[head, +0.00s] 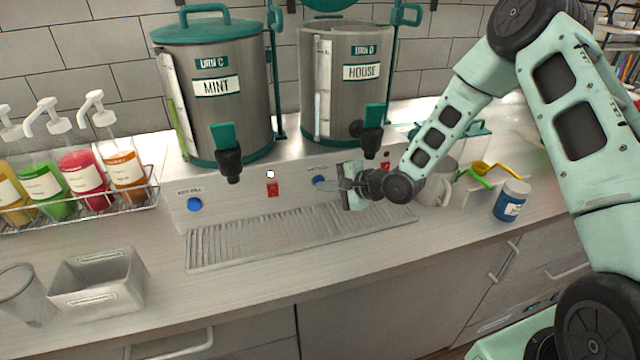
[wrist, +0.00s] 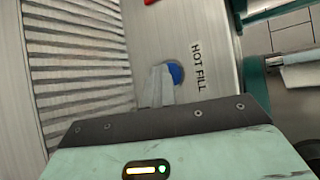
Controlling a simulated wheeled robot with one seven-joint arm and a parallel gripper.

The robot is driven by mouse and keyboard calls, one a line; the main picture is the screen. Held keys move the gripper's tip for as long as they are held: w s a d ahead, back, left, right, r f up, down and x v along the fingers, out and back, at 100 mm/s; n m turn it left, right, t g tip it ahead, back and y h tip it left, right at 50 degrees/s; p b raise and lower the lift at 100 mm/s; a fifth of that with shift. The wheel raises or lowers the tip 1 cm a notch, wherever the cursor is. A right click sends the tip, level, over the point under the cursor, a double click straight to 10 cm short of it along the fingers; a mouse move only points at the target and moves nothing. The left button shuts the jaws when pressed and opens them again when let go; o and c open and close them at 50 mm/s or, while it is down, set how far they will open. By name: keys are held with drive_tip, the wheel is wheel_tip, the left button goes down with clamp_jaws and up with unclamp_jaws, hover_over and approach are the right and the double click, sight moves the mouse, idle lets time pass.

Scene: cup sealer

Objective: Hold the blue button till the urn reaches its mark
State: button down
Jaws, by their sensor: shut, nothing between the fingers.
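Urn D (head: 345,90), labelled HOUSE, stands on the right of the steel counter unit, with a pale vertical sight gauge (head: 318,110) on its left side. A blue button (head: 318,181) is on the unit's front below it; in the wrist view the blue button (wrist: 176,74) sits beside the words HOT FILL. My gripper (head: 343,186) is shut and empty, just right of that button. In the wrist view its fingertips (wrist: 160,72) overlap the button's edge; I cannot tell whether they touch it. The gauge's level and mark are too small to read.
Urn C (head: 220,115), labelled MINT, stands left, with another blue button (head: 195,204) below it. A drip grate (head: 290,238) lies in front. Syrup bottles (head: 80,175) stand left, a steel bin (head: 100,285) front left. A blue jar (head: 511,201) stands right.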

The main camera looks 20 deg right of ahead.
drive_tip(key=shift+s, duration=1)
drive_tip(key=shift+s+p, duration=0.3)
drive_tip(key=shift+s, duration=2.2)
